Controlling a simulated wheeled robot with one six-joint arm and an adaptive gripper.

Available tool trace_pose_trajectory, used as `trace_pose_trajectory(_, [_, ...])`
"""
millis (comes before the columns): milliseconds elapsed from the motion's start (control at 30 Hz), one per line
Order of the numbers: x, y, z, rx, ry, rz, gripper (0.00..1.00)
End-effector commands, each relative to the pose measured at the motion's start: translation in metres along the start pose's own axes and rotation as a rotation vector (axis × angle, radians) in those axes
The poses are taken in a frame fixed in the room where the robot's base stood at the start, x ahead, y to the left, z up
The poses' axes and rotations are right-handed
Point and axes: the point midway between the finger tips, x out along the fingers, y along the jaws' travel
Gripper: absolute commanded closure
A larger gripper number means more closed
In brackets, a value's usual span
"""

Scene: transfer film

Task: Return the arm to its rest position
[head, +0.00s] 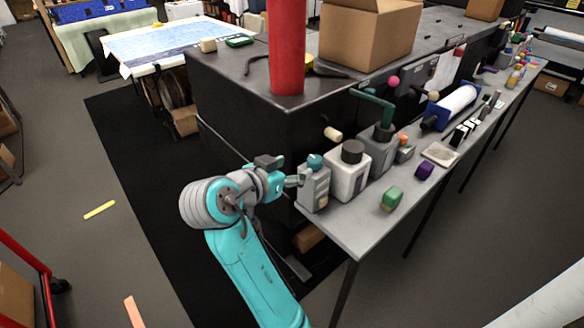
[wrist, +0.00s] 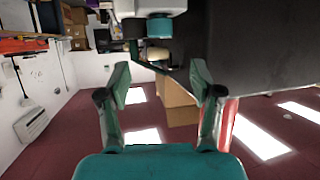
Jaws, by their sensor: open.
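My teal and grey arm reaches up from the bottom of the head view. My gripper (head: 294,181) is at the left end of the long narrow table (head: 350,235), close beside a grey container (head: 314,190) with a teal cap (head: 315,160). Whether it touches the container is hard to tell in the head view. In the wrist view my gripper (wrist: 161,78) has its two fingers wide apart with nothing between them. That view looks upside down; the teal cap (wrist: 160,27) shows at the top, beyond the fingertips.
A white container (head: 345,180) and a grey one with a green handle (head: 380,152) stand to the right. A dark cabinet (head: 235,100) with a red cylinder (head: 286,50) and a cardboard box (head: 365,35) rises behind. Open floor (head: 80,250) lies left.

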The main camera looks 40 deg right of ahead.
Motion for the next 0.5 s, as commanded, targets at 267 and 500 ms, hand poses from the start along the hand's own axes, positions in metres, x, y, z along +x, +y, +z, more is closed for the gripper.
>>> trace_pose_trajectory(267, [0.0, 0.0, 0.0, 0.0, 0.0, 0.0, 0.35])
trace_pose_trajectory(500, [0.011, 0.001, 0.02, -0.082, 0.025, -0.049, 0.35])
